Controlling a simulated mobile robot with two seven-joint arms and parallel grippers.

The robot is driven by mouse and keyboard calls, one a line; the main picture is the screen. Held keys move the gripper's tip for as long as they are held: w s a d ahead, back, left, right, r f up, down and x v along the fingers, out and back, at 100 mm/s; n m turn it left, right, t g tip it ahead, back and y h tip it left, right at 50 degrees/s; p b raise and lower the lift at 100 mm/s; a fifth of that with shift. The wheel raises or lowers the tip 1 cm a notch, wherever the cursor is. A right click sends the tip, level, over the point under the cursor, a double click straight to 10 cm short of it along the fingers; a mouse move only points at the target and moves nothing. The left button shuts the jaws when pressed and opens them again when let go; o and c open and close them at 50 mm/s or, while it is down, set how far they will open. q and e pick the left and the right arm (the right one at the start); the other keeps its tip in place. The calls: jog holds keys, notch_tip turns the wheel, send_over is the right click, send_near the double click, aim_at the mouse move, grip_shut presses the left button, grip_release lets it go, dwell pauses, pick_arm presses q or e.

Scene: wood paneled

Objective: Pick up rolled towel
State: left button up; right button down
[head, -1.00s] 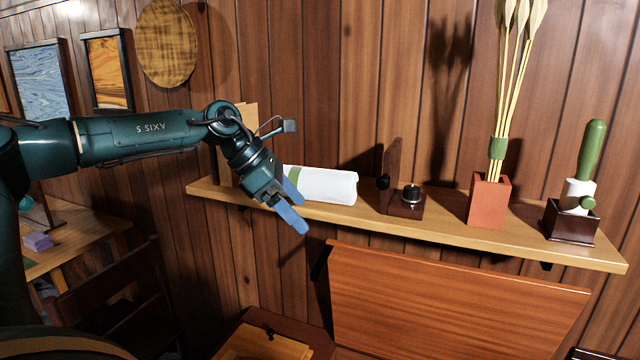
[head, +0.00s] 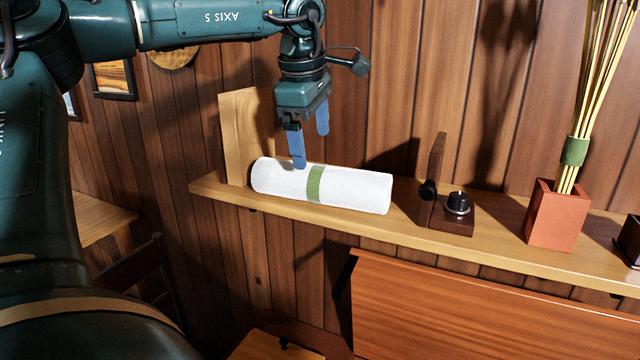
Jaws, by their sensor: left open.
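The rolled towel (head: 350,188) is white with a green band around its middle. It lies along the wooden wall shelf (head: 415,230). My left gripper (head: 310,145) is open and empty, with its blue fingers pointing down over the towel's left half. The nearer fingertip overlaps the towel's top edge in the picture; I cannot tell whether it touches. The other finger is higher in the picture, toward the wall. My right gripper is not in view.
A light wooden board (head: 240,135) stands at the towel's left end. A dark wooden stand with a black knob (head: 457,207) is to its right, then a red pot (head: 553,215) with tall stems. A reddish wooden panel (head: 460,310) is below the shelf.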

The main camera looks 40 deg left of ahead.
aim_at(321, 169)
pick_arm(q)
jog(key=x, duration=0.3)
jog(key=shift+w+f, duration=0.1)
jog(key=shift+f, duration=0.1)
jog(key=shift+d+p+x, duration=0.1)
jog(key=shift+d+x, duration=0.1)
jog(key=shift+x, duration=0.7)
jog(key=shift+d+p+x, duration=0.15)
jog(key=shift+x, duration=0.75)
jog(key=shift+d+p+x, duration=0.1)
jog(key=shift+d+x, duration=0.1)
jog(key=shift+x, duration=0.65)
jog(key=shift+w, duration=0.1)
jog(key=shift+c, duration=0.3)
jog(key=c, duration=1.2)
jog(key=shift+o, duration=0.2)
